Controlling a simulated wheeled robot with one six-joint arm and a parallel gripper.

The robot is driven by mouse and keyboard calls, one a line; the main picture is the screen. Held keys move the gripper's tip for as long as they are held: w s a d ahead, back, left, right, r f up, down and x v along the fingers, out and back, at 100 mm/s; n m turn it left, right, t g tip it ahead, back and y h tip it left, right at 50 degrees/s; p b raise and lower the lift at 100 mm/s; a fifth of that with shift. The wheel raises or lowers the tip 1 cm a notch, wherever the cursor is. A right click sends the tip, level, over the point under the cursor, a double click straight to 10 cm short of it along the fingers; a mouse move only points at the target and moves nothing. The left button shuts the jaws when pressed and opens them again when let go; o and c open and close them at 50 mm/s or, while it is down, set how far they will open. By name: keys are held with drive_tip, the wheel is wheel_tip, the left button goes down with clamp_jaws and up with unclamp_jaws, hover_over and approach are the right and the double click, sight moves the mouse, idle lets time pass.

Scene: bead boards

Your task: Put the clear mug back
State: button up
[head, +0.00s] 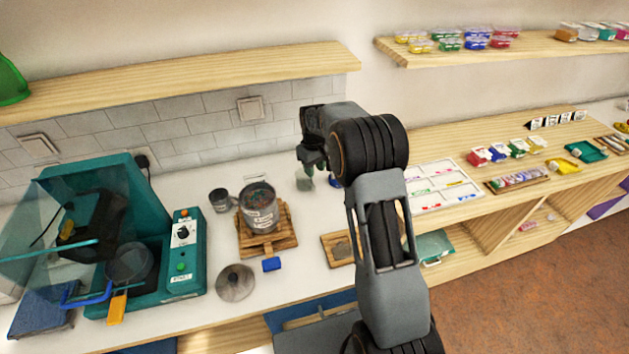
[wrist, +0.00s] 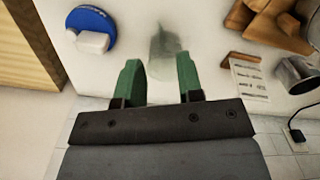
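The clear mug (head: 304,181) is a small, see-through, greenish-grey vessel on the white counter near the back wall. In the wrist view the clear mug (wrist: 165,43) shows faintly, just past the fingertips and roughly between their lines. My gripper (head: 313,160) is over the back of the counter, close above the mug. In the wrist view my gripper (wrist: 160,72) has its two green fingers apart with bare counter between them. The mug's lower part and any handle are hard to make out.
A metal pot (head: 259,210) stands on a wooden stand (head: 268,240) left of the mug, with a small grey cup (head: 220,200) beside it. A blue round item (wrist: 92,22) with a white block lies on the mug's other side. A teal machine (head: 185,260) fills the left.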

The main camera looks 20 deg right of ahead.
drive_tip(key=s+a+r+m+t, duration=0.1)
drive_tip(key=s+r+m+t, duration=0.1)
drive_tip(key=s+r, duration=1.05)
drive_tip(key=s+r+m+t, duration=0.1)
drive_tip(key=s+m+t, duration=0.1)
drive_tip(key=s, duration=1.4)
drive_tip(key=shift+a+t, duration=0.3)
drive_tip(key=shift+a, duration=0.15)
drive_tip(key=shift+r, duration=0.1)
